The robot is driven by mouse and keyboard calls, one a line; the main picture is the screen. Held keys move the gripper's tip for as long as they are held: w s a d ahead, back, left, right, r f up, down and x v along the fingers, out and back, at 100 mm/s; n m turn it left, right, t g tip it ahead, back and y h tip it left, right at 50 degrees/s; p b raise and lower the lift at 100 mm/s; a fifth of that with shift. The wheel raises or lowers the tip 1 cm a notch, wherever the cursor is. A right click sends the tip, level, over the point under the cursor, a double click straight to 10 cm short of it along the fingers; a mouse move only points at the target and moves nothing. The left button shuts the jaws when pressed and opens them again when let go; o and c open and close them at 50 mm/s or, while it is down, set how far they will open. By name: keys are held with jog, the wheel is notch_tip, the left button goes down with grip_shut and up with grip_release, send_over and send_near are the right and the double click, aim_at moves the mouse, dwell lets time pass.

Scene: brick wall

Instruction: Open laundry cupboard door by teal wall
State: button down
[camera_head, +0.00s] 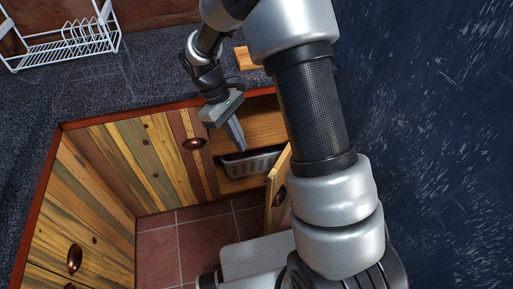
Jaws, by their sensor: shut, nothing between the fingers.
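The cupboard door (279,193) beside the dark blue-teal wall (430,130) is a wooden plank door. It stands swung out from its cupboard, partly hidden behind my arm. A dark round knob (280,196) shows on it beside my arm. The cupboard interior (262,122) is exposed, with a grey basket (250,163) inside. My gripper (240,146) is shut and empty. It points down in front of the cupboard opening, above the basket and to the left of the door, apart from the door in this view.
A closed plank door with a copper knob (194,143) is left of the opening. More wooden fronts (75,225) line the left side. The dark countertop (120,85) holds a white dish rack (75,40) and a wooden block (246,58). Tiled floor (190,235) lies below.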

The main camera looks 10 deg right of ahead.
jog(key=s+d+f+b, duration=0.2)
jog(key=s+d+f, duration=0.3)
jog(key=f, duration=0.5)
jog(key=shift+s+d, duration=0.15)
jog(key=shift+d, duration=0.15)
